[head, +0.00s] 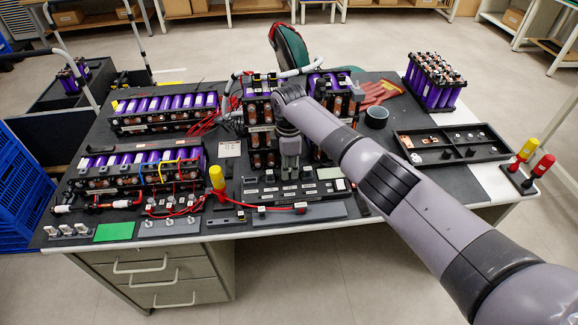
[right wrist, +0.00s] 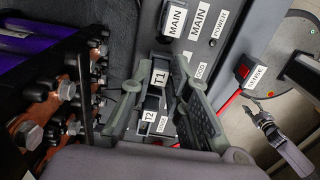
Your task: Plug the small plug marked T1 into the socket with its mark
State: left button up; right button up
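In the right wrist view, a small dark block with a white T1 label (right wrist: 158,78) sits in a dark holder, beside a similar one marked T2 (right wrist: 150,116). My right gripper (right wrist: 154,74) points down over them, its two fingers apart on either side of the T1 block. I cannot tell whether they touch it. In the head view my right gripper (head: 290,172) is above the dark labelled board (head: 268,197) at the table's front. No separate T1 socket mark is readable. My left gripper (right wrist: 258,112) shows small at the right wrist view's right side, apparently open and empty.
Battery modules (head: 258,118) stand close behind the right gripper. A yellow-handled tool (head: 217,178) stands left, a black tray (head: 455,145) right.

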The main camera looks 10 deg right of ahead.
jog(key=o, duration=0.5)
jog(key=shift+r, duration=0.1)
notch_tip(320, 180, up, 6)
jog(key=p, duration=0.6)
